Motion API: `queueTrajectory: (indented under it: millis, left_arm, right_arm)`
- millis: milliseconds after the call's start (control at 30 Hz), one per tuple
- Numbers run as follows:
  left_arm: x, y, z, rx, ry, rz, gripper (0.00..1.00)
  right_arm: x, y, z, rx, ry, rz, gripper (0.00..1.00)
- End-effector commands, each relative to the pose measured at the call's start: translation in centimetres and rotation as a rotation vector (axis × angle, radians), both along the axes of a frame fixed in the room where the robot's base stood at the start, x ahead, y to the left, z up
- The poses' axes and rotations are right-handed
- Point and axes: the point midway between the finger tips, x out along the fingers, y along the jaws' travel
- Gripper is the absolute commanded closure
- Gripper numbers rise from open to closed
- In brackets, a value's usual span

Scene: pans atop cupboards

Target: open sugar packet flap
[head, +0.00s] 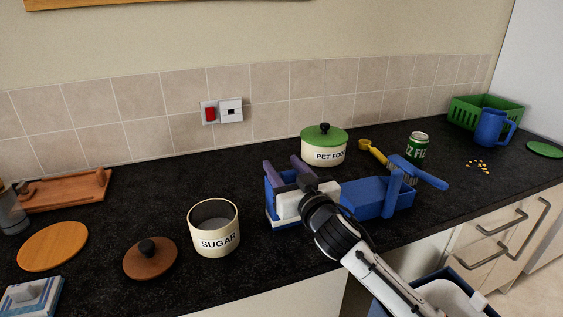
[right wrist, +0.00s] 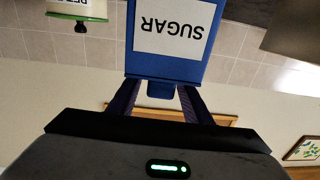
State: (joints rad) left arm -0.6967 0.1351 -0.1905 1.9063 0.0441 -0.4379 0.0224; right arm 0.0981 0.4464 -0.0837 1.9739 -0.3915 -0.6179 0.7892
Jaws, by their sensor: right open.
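The sugar packet (right wrist: 168,62) is a blue box with a white SUGAR label, upside down in the right wrist view. A small blue flap (right wrist: 160,89) juts from its edge. My right gripper (right wrist: 158,97) is open, with its purple fingers on either side of the flap. I cannot tell whether they touch it. In the head view the packet (head: 269,204) stands on the dark worktop, largely hidden behind my right gripper (head: 286,172). My left gripper is not in view. An open cream SUGAR tin (head: 216,240) stands left of the packet.
A brown lid (head: 150,257) lies left of the tin. A blue dustpan (head: 372,191) and brush (head: 418,172) lie close right of my gripper. The pet food tin (head: 322,153) and green can (head: 416,146) stand behind. Bare worktop (head: 165,190) lies behind the sugar tin.

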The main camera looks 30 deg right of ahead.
Motion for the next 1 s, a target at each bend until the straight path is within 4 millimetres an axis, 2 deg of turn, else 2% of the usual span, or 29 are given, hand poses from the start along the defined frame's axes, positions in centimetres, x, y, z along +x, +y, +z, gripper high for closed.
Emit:
queueTrajectory:
  millis: [133, 433, 467, 700, 1000]
  left_arm:
    - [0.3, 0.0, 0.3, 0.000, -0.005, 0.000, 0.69]
    - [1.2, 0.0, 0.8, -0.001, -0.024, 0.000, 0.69]
    - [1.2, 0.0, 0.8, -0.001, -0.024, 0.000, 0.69]
    - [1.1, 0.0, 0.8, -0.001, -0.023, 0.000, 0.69]
    - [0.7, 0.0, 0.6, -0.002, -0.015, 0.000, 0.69]
  right_arm:
    - [1.2, -0.3, 0.1, -0.001, -0.001, -0.001, 0.55]
    - [1.4, -0.3, 0.0, -0.001, 0.000, -0.001, 0.55]
    - [1.4, -0.3, 0.0, -0.001, 0.000, -0.001, 0.56]
    - [1.4, -0.3, 0.0, -0.001, 0.000, -0.001, 0.96]
    - [1.5, -0.3, 0.2, 0.004, 0.033, 0.000, 0.97]
